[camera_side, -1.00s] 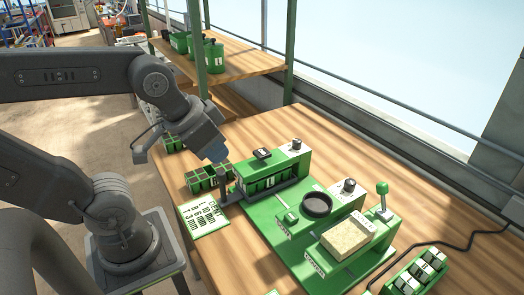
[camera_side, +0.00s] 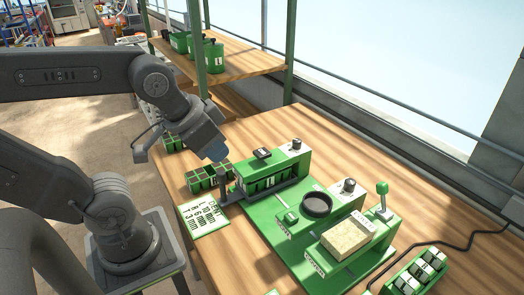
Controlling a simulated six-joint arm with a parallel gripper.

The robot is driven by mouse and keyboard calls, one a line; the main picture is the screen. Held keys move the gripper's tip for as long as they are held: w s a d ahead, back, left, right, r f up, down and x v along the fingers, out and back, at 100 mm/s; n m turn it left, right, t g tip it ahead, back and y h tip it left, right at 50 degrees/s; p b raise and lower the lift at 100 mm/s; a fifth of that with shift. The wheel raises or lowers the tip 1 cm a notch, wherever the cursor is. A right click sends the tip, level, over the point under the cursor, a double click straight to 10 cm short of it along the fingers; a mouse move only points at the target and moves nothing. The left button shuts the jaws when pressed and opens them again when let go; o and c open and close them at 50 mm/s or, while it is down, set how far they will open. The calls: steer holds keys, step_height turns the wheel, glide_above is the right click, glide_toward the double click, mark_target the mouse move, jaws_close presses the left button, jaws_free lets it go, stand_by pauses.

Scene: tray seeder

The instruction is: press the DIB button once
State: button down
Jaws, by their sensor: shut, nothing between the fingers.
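The green tray seeder (camera_side: 330,240) stands on the wooden bench. A small green button-like piece (camera_side: 290,216) sits on the middle block, left of a round black dish (camera_side: 316,205). I cannot read which control is marked DIB. My gripper (camera_side: 218,156) points down, shut and empty, above the bench at the left end of the back block. It looks apart from the seeder; its exact height is unclear.
A green cell tray (camera_side: 207,178) and a white printed card (camera_side: 204,218) lie left of the seeder. A dark post (camera_side: 223,184) stands beside them.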

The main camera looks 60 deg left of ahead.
steer(key=w+a+r+m+t+y, duration=0.2)
steer(key=w+a+r+m+t, duration=0.1)
steer(key=w+a+m+t, duration=0.25)
steer(key=w+a+r+m+t+y, duration=0.2)
steer(key=w+a+r+m, duration=0.15)
steer(key=w+m, duration=0.4)
steer(key=m+g+h, duration=0.5)
steer(key=m+h, duration=0.2)
steer(key=m, duration=1.1)
glide_above(261, 151)
step_height(261, 151, down, 6)
steer(key=shift+a+f+t, duration=0.1)
steer(key=shift+f+t, duration=0.05)
steer(key=shift+t, duration=0.1)
steer(key=shift+f, duration=0.1)
steer(key=shift+f, duration=4.3)
steer(key=shift+f, duration=0.4)
